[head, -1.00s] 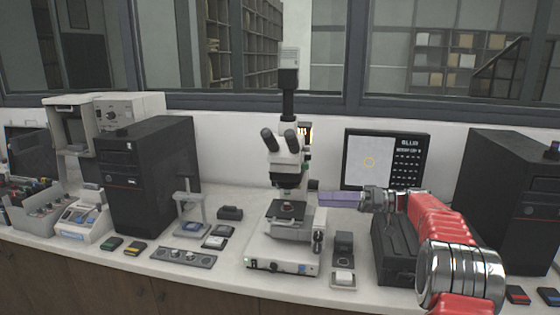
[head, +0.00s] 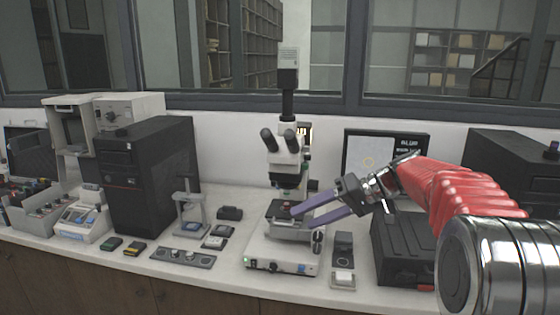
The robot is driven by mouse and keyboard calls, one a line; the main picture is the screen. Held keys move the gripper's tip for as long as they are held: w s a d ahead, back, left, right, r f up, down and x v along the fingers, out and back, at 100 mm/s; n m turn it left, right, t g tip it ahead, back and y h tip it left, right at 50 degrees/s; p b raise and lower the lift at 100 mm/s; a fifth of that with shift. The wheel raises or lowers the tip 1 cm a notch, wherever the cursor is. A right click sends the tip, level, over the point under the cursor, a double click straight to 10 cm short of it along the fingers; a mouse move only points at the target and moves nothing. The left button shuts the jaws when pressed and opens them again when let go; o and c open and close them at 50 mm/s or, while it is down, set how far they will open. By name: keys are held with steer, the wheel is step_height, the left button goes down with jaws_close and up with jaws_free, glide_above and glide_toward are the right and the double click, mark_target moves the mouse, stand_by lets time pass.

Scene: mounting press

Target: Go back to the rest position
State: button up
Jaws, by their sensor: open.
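My gripper (head: 300,217) has two long purple fingers spread apart, with nothing seen between them. It reaches in from the right on my red arm, with its fingertips in front of or beside the right side of the microscope's stage. The microscope (head: 287,150) stands upright in the middle of the bench. A small reddish piece (head: 286,205) sits on its dark stage (head: 279,211). I cannot tell whether the fingertips touch the stage.
A monitor (head: 368,152) stands behind my arm. A black case (head: 400,262) and a dark tower (head: 510,160) are at the right. A small press stand (head: 188,215), a grey tray (head: 183,257) and another dark tower (head: 148,185) are at the left. Bench (head: 225,280) is bare along the front.

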steer(key=s+d+f+m+t+h, duration=0.1)
steer(key=s+d+f+h, duration=0.1)
steer(key=s, duration=0.9)
steer(key=s+d+f+m+t+h, duration=0.1)
steer(key=s+d+f+h, duration=0.2)
steer(key=s, duration=0.8)
steer(key=s+d+f+m+t+h, duration=0.1)
steer(key=s+d+f+m+h, duration=0.1)
steer(key=s+h, duration=0.4)
steer(key=s+d+f, duration=0.1)
steer(key=s+f, duration=0.1)
steer(key=s, duration=0.3)
steer(key=shift+f, duration=0.15)
steer(key=shift+c, duration=0.7)
